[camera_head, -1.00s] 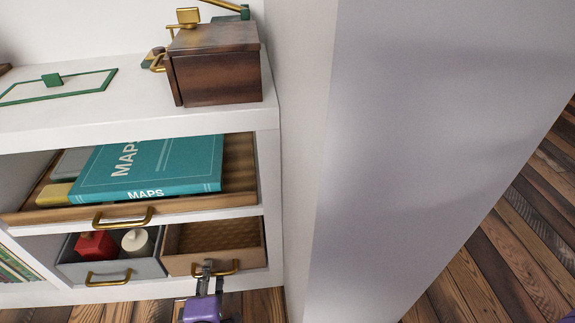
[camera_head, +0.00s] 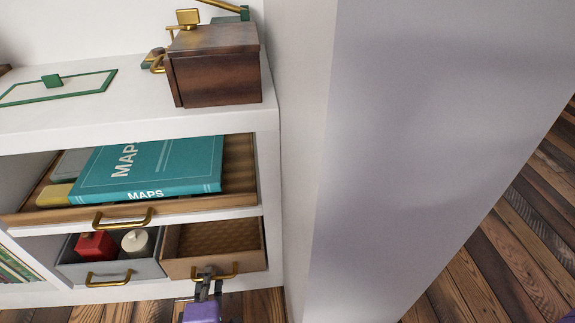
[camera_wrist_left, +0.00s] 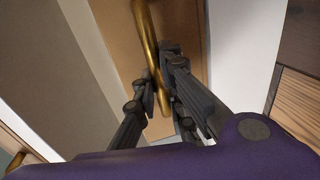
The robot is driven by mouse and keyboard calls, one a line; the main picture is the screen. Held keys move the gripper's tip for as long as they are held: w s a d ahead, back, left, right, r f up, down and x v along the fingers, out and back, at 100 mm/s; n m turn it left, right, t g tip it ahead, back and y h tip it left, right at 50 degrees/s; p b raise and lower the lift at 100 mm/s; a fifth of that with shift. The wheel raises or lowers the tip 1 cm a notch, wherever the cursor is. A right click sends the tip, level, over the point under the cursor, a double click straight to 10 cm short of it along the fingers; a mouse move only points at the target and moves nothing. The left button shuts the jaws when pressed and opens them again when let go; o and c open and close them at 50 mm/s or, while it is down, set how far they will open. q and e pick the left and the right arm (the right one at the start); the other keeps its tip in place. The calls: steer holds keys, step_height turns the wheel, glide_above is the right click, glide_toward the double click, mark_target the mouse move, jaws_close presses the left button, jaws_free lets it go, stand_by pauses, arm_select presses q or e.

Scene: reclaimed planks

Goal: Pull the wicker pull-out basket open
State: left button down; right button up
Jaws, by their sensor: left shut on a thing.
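The wicker pull-out basket (camera_head: 172,270) is the brown drawer at the lower right of the white shelf unit, with a woven-looking inside and a brass bar handle (camera_head: 228,273). In the left wrist view the brass handle (camera_wrist_left: 147,35) runs between the dark fingers (camera_wrist_left: 158,85) in front of the brown drawer face (camera_wrist_left: 185,30).
A grey bin (camera_head: 120,271) with a red object and a cream object sits directly left of the basket. Above is a wooden tray with a teal maps book (camera_head: 150,165). A white wall panel (camera_head: 370,150) stands close on the right. Plank floor (camera_head: 500,240) lies beyond.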

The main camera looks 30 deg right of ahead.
arm_select(q)
steer(key=f+p+v, duration=0.2)
steer(key=v, duration=0.8)
steer(key=s+f+p+v, duration=0.1)
steer(key=f+p+v, duration=0.1)
steer(key=v, duration=0.9)
steer(key=shift+a, duration=0.3)
steer(key=shift+s+f, duration=0.15)
steer(key=c, duration=1.8)
jaws_free()
steer(key=v, duration=1.2)
